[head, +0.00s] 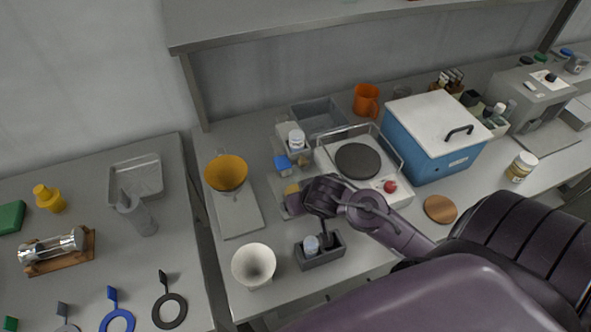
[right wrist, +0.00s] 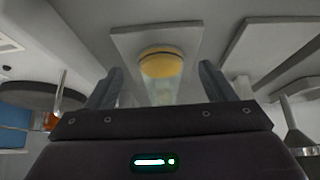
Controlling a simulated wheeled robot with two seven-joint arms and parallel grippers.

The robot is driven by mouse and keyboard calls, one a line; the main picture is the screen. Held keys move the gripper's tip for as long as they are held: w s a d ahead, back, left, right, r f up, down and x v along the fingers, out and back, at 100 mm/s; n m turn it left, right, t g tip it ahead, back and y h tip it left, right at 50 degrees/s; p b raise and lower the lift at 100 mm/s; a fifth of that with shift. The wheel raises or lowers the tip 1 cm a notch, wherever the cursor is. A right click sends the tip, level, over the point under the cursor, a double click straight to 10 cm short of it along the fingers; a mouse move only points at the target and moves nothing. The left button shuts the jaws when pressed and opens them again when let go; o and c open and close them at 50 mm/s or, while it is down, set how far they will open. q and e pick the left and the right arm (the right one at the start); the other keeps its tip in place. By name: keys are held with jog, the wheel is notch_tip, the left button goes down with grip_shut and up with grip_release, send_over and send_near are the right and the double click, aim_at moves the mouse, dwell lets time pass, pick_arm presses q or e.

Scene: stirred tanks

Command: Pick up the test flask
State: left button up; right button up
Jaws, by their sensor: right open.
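The test flask looks like the clear vessel with yellow liquid in its base (right wrist: 161,64), seen in the right wrist view. It stands on a pale slab (right wrist: 124,41), with its clear upper part toward my palm. My right gripper (right wrist: 160,78) is open, with one finger on each side of the flask in that view. I cannot tell whether either finger touches it. In the head view my right gripper (head: 303,202) partly hides the flask, and only a yellow patch (head: 291,188) shows beside it. My left gripper is not in view.
A grey holder (head: 322,261) with a white-capped vial stands just in front of my right gripper. A cream cup (head: 254,264), an orange bowl (head: 226,173) on a scale, a hotplate (head: 357,160) and a blue box (head: 437,150) surround it. A wooden disc (head: 440,209) lies to the right.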

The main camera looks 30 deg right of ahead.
aim_at(297, 188)
jog(key=w, duration=0.1)
jog(key=w+p, duration=0.1)
jog(key=w, duration=0.1)
jog(key=w+d, duration=0.1)
jog(key=shift+w+f, duration=0.25)
jog(key=shift+f, duration=0.05)
jog(key=shift+w+d+f, duration=0.1)
jog(key=shift+f, duration=0.1)
jog(key=c, duration=1.2)
jog(key=shift+r, duration=0.1)
jog(key=shift+s+a+r+p, duration=0.15)
jog(key=shift+s+a+r, duration=0.4)
jog(key=shift+s+r, duration=1.25)
jog(key=shift+s+a+r+p, duration=0.1)
jog(key=shift+s+a+r, duration=0.65)
jog(key=shift+s, duration=2)
jog(key=shift+s+a+r+p, duration=0.15)
jog(key=shift+s+a+r, duration=0.25)
jog(key=shift+s+r, duration=1.45)
jog(key=shift+s+f, duration=0.4)
jog(key=shift+f, duration=0.1)
